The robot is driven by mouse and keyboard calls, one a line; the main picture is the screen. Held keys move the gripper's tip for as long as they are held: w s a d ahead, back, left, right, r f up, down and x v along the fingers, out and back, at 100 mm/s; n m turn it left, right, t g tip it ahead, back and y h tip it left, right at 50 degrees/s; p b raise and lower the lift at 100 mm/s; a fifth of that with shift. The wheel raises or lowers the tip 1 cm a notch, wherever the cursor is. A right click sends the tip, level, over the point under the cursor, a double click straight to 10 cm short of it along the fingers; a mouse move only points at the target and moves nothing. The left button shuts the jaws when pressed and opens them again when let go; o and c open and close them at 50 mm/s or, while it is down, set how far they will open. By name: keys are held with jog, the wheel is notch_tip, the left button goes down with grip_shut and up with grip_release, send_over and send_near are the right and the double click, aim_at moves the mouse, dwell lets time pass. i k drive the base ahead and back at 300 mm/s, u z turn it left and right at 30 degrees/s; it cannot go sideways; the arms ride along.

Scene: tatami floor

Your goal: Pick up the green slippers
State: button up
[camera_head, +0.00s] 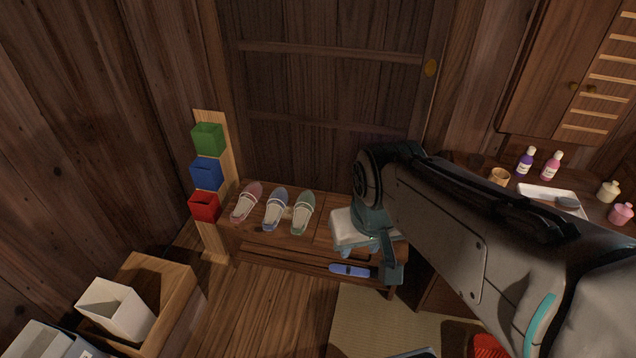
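A green slipper (303,213) with a pale insole lies on top of the low wooden bench (285,243). It is the rightmost in a row, right of a blue slipper (276,210) and a pinkish-red slipper (246,203). Only one green slipper shows clearly. My gripper (362,250) hangs over the right part of the bench, to the right of the green slipper and apart from it. My arm and wrist cover much of the gripper, so its finger gap and anything beneath it are hidden.
Green (208,139), blue (206,174) and red (204,207) boxes are on an upright board left of the bench. A blue item (350,270) lies low under the bench. A counter with bottles (551,165) and a white tray (540,194) stands right.

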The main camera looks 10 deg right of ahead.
aim_at(305, 203)
jog(key=z, duration=0.3)
jog(key=i, duration=1.1)
jog(key=u, duration=0.8)
jog(key=i, duration=0.3)
jog(key=u, duration=0.4)
